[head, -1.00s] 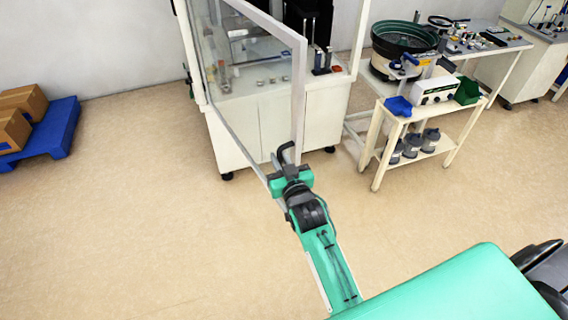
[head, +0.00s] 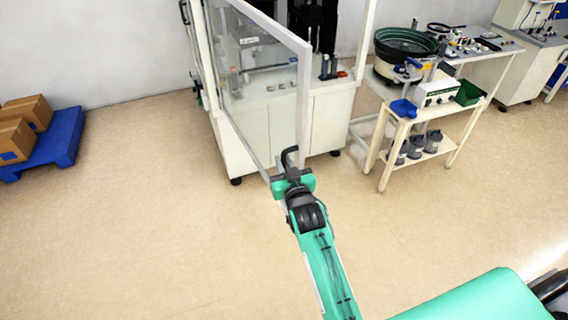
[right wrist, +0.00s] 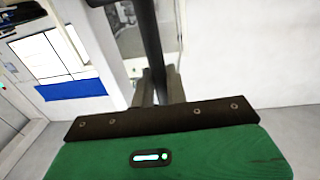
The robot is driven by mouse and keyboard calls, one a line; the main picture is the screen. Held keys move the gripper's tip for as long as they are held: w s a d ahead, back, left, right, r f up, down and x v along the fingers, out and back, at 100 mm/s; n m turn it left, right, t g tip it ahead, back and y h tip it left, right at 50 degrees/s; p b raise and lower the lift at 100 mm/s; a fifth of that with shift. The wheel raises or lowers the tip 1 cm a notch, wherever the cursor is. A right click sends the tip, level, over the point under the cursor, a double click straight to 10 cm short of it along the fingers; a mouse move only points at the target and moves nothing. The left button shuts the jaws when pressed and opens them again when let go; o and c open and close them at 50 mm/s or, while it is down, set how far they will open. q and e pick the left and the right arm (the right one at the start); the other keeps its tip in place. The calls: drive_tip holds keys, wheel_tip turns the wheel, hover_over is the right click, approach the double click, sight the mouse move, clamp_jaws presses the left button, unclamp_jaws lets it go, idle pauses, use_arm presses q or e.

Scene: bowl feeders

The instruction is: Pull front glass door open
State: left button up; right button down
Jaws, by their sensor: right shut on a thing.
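The front glass door (head: 262,75), a clear pane in a pale frame, stands swung out from the white machine cabinet (head: 325,125). Its black handle (head: 288,153) is at the lower free edge of the door. My right gripper (head: 291,174) is at that handle and shut on it. In the right wrist view the dark handle bar (right wrist: 151,45) runs down between the fingers (right wrist: 157,88). The grip itself is partly hidden by the gripper body. My left gripper is not in view.
A blue pallet (head: 62,142) with cardboard boxes lies at far left. The floor in front and left is clear.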

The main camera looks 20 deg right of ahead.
drive_tip(key=shift+r, duration=0.2)
drive_tip(key=c, duration=1.8)
unclamp_jaws()
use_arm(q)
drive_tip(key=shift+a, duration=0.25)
use_arm(e)
drive_tip(key=shift+a+f, duration=0.1)
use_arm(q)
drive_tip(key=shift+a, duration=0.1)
